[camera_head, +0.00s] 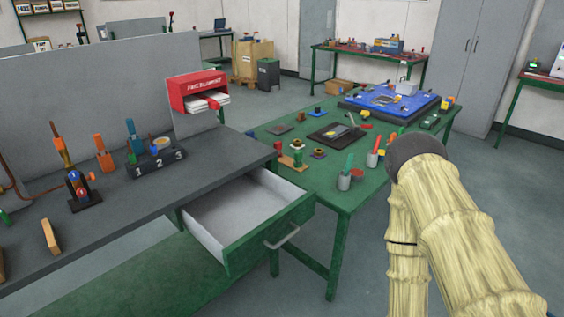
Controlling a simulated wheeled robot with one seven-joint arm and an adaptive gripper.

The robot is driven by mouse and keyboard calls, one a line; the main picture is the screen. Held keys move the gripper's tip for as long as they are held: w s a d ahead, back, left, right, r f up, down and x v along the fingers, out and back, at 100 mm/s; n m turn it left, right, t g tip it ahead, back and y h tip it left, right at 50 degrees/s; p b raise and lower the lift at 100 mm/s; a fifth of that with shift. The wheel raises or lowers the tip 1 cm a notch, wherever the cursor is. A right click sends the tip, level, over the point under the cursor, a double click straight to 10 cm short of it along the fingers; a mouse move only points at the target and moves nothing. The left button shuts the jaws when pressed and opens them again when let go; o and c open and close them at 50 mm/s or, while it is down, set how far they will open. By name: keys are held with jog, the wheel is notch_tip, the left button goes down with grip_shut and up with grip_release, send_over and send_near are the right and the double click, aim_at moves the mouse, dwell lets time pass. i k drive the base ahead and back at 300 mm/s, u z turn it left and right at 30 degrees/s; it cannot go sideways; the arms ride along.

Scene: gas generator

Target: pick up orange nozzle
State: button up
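A small upright orange piece (104,155) stands on the dark grey worktop (110,205) at the left, just left of a black stand marked 1, 2, 3 (156,162). It looks like a nozzle, but it is small in the picture. Another slim orange part (61,147) rises further left, behind a black-based device with a blue and red body (79,190). I cannot tell for sure which is the orange nozzle. My arm, in a pale yellow cover, fills the lower right. My gripper is not in view.
An open, empty-looking drawer (245,207) juts out from the grey bench. A green table (330,180) with small parts, cups and a blue tray (387,99) stands at the centre right. A red paper holder (198,91) hangs on the grey panel. Bare floor lies right of the green table.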

aim_at(59, 142)
jog(key=u, duration=1.5)
jog(key=k, duration=0.45)
jog(key=u, duration=0.6)
jog(key=k, duration=0.85)
jog(key=z, duration=0.4)
jog(key=i, duration=0.6)
jog(key=z, duration=0.75)
jog(key=i, duration=0.6)
jog(key=u, duration=0.15)
